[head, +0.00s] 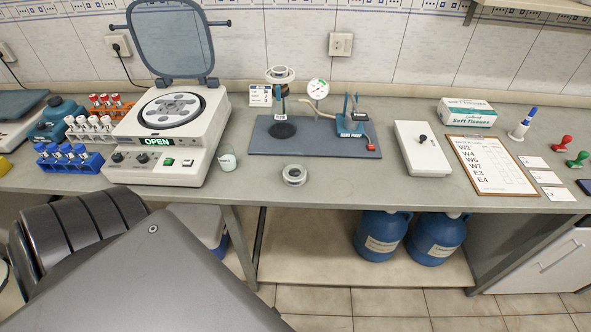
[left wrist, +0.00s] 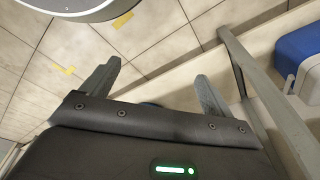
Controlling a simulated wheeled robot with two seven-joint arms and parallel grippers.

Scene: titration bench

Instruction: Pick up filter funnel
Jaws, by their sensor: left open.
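A pale round funnel-like piece (head: 280,74) sits raised above the blue-grey tray, on the left of the filtration setup. A small pale ring-shaped piece (head: 294,175) lies on the bench near the front edge, just in front of the tray; I cannot tell for sure which of the two is the filter funnel. My left gripper (left wrist: 159,72) is open and empty in the left wrist view, with floor and a bench leg behind its fingers. It is far from both pieces. In the head view my arm fills the lower left and the fingers do not show. My right gripper is not in view.
The tray (head: 330,151) also holds a gauge (head: 317,89) and a pump (head: 351,121). A small cup (head: 228,161) and an open-lidded centrifuge (head: 168,125) stand to its left, a white box (head: 422,147) to its right. The bench front around the ring is mostly clear.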

